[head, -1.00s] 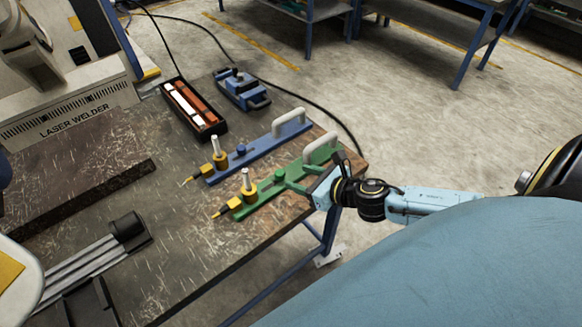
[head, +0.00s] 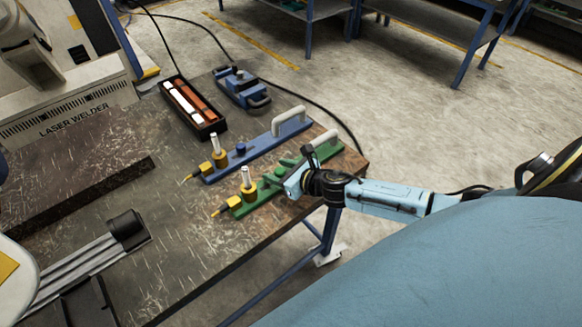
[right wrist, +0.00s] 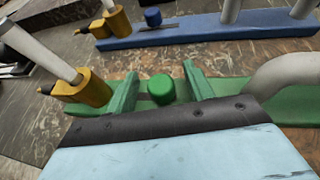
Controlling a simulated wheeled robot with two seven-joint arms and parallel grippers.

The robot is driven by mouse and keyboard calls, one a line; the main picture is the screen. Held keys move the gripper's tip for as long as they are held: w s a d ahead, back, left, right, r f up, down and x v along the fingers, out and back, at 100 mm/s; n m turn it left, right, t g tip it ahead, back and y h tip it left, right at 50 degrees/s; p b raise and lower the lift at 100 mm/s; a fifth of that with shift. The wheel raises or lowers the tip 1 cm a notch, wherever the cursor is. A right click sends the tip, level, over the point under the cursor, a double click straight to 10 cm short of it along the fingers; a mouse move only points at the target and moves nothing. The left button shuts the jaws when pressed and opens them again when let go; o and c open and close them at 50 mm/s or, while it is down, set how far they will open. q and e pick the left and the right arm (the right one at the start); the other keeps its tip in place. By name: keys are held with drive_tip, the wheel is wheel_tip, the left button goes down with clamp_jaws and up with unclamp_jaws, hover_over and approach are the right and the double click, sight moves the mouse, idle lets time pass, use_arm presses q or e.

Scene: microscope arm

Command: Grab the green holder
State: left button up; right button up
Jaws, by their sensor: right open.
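The green holder (head: 248,206) lies flat near the table's right edge. It carries a yellow clamp with a white post at its left end, a green knob and a pale grey handle (head: 326,139) at its right end. It also shows in the right wrist view (right wrist: 240,91). My right gripper (head: 273,173) is open over its middle. In the right wrist view the gripper's two green fingers (right wrist: 160,72) stand on either side of the holder's green knob (right wrist: 161,88). I cannot tell whether they touch it. My left gripper is not in view.
A similar blue holder (head: 262,143) lies parallel just behind. A black box with white and orange bars (head: 193,104) and a blue tool (head: 240,88) sit farther back. The laser welder (head: 70,120) is at the left. The table's front middle is clear.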

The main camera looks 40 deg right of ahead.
drive_tip(key=shift+c, duration=0.2)
clamp_jaws()
drive_tip(key=shift+w+r, duration=0.1)
drive_tip(key=shift+r, duration=0.05)
